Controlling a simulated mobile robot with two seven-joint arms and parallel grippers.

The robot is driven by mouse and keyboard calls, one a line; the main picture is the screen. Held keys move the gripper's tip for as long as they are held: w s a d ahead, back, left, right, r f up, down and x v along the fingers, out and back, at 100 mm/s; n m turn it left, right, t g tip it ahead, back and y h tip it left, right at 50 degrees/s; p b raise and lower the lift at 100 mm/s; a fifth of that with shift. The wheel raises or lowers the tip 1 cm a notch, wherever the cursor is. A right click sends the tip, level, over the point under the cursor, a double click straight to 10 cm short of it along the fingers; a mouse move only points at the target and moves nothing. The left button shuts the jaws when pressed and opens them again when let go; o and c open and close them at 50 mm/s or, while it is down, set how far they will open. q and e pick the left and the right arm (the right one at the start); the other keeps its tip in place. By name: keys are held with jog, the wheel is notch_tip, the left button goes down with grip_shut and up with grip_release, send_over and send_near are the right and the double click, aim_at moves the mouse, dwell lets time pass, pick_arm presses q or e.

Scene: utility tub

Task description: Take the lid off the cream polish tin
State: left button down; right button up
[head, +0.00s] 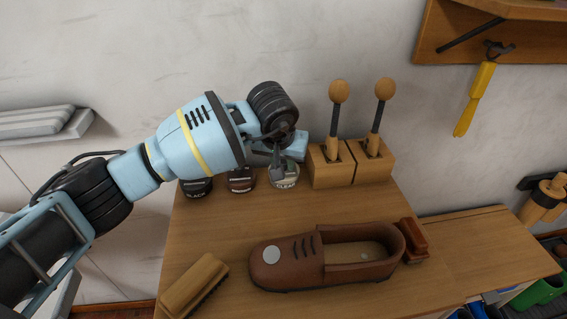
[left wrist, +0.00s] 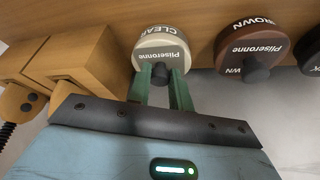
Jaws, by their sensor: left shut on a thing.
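The cream polish tin (head: 284,178) stands on the wooden table at the back, the rightmost of a row of tins. It also shows in the left wrist view (left wrist: 160,40), with a cream rim and a grey label reading "CLEAR". My left gripper (head: 276,160) is over the tin from above. In the left wrist view its two green fingers (left wrist: 163,80) are shut around the dark knob of the tin's lid. I cannot see a gap between lid and tin. My right gripper is not in view.
A brown tin (head: 241,179) and a black tin (head: 197,187) stand left of it. Wooden blocks (head: 350,165) with two round-headed tools stand close on its right. A brown shoe (head: 325,258) and a brush (head: 193,286) lie in front, with bare tabletop between.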

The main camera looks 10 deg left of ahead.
aim_at(283, 163)
pick_arm(q)
jog(key=shift+r, duration=0.65)
notch_tip(283, 163, up, 2)
jog(key=shift+r, duration=0.2)
jog(key=s+d+r, duration=0.1)
jog(key=s+d, duration=0.1)
jog(key=s, duration=1.4)
jog(key=shift+d+b, duration=0.2)
jog(key=shift+b, duration=0.15)
jog(key=shift+w+a+r, duration=0.1)
jog(key=shift+w, duration=0.05)
